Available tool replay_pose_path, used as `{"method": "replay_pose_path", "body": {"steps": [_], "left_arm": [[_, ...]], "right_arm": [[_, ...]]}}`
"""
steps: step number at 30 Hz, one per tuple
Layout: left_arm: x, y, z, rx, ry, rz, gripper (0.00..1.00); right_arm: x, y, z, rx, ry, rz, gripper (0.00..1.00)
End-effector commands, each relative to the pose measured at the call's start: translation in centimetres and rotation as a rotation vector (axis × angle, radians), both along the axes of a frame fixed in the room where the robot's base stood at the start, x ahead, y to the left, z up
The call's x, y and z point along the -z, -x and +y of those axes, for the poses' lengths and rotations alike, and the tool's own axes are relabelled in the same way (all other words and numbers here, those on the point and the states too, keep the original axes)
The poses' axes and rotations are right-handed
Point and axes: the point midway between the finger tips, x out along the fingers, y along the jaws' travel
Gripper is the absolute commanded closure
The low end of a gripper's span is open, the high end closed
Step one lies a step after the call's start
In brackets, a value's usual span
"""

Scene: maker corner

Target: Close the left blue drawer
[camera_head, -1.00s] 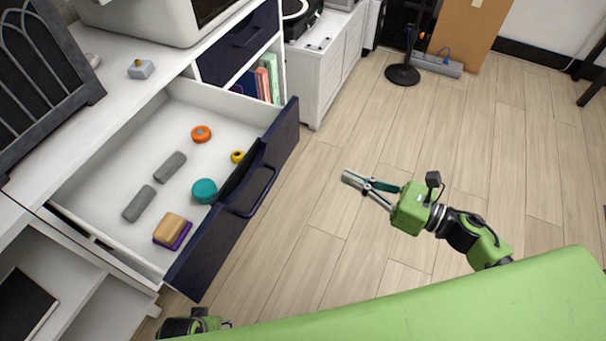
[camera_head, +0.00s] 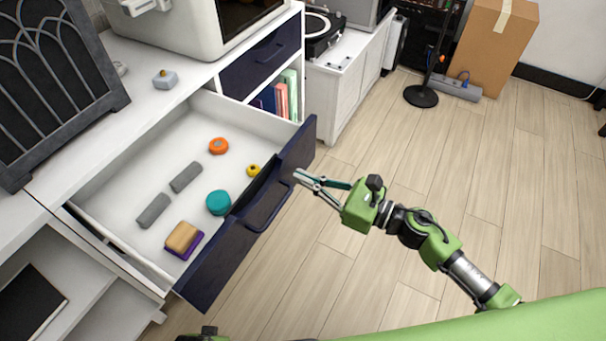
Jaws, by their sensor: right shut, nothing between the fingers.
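The left blue drawer (camera_head: 226,262) stands pulled out of the white cabinet, its dark blue front facing the floor at lower right. Its dark handle (camera_head: 268,206) runs along the front. Inside lie two grey bars, an orange ring, a small yellow ring, a teal round piece and a tan block on a purple one. My right gripper (camera_head: 300,177) is shut and empty, its fingertips close to the drawer front near the handle's far end. I cannot tell whether it touches. Of my left arm only a small part shows at the bottom edge; its gripper is not visible.
Another dark blue drawer (camera_head: 262,60) behind is shut, above a shelf of books (camera_head: 283,98). A white printer-like machine (camera_head: 190,28) and a dark arched panel (camera_head: 50,90) stand on the cabinet top. The wooden floor (camera_head: 390,150) right of the drawer is open. A cardboard box (camera_head: 497,45) stands behind.

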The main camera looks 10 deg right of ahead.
Motion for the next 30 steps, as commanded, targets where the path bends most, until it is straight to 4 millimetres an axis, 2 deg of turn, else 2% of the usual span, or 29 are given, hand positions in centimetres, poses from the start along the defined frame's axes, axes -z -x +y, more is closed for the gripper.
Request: {"method": "replay_pose_path", "body": {"steps": [20,26,30], "left_arm": [[0.4,0.2,0.1,0.0,-0.002,0.003,0.49],[-0.3,-0.4,-0.1,0.0,0.0,-0.001,0.49],[-1.8,-1.0,-0.2,-0.003,0.003,-0.011,0.49]], "right_arm": [[0.0,-1.0,1.3,0.0,0.0,-0.004,1.0],[-0.1,-2.9,3.9,-0.001,-0.002,-0.004,1.0],[-0.1,-5.0,6.7,-0.001,-0.001,-0.006,1.0]]}}
